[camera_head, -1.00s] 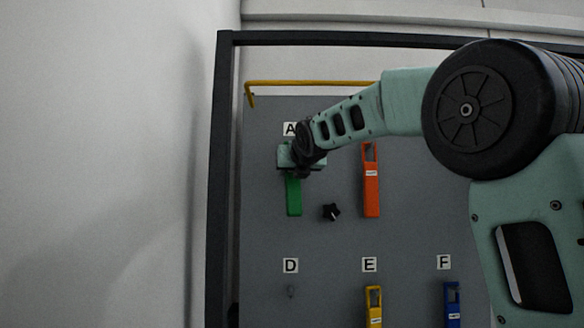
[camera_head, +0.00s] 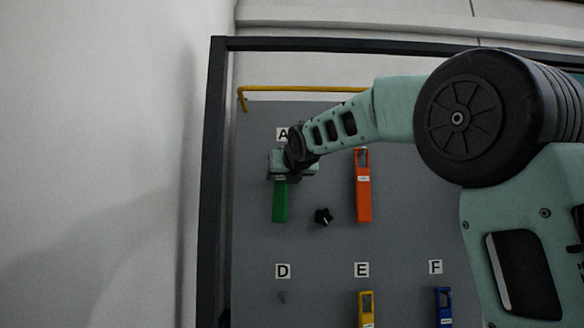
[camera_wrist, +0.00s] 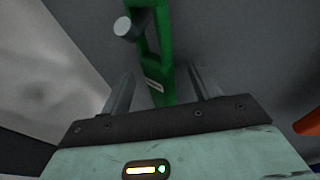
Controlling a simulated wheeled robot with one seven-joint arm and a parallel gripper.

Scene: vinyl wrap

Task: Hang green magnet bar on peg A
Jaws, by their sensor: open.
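The green magnet bar (camera_head: 281,202) hangs upright on the grey board, below the label A (camera_head: 282,134). In the wrist view the green bar (camera_wrist: 160,70) shows its loop-like upper part beside a round grey peg end (camera_wrist: 123,27). Whether the peg passes through the loop is unclear. My gripper (camera_wrist: 160,92) is open, with one finger on each side of the bar, apart from it as far as I can see. In the head view my gripper (camera_head: 290,166) covers the bar's top and the peg at A.
An orange bar (camera_head: 363,190) hangs to the right, with a black knob (camera_head: 323,216) between. Below are an empty peg at D (camera_head: 282,297), a yellow bar (camera_head: 366,308) at E and a blue bar (camera_head: 444,306) at F. A yellow rail (camera_head: 310,89) runs above; a dark frame post (camera_head: 211,180) stands left.

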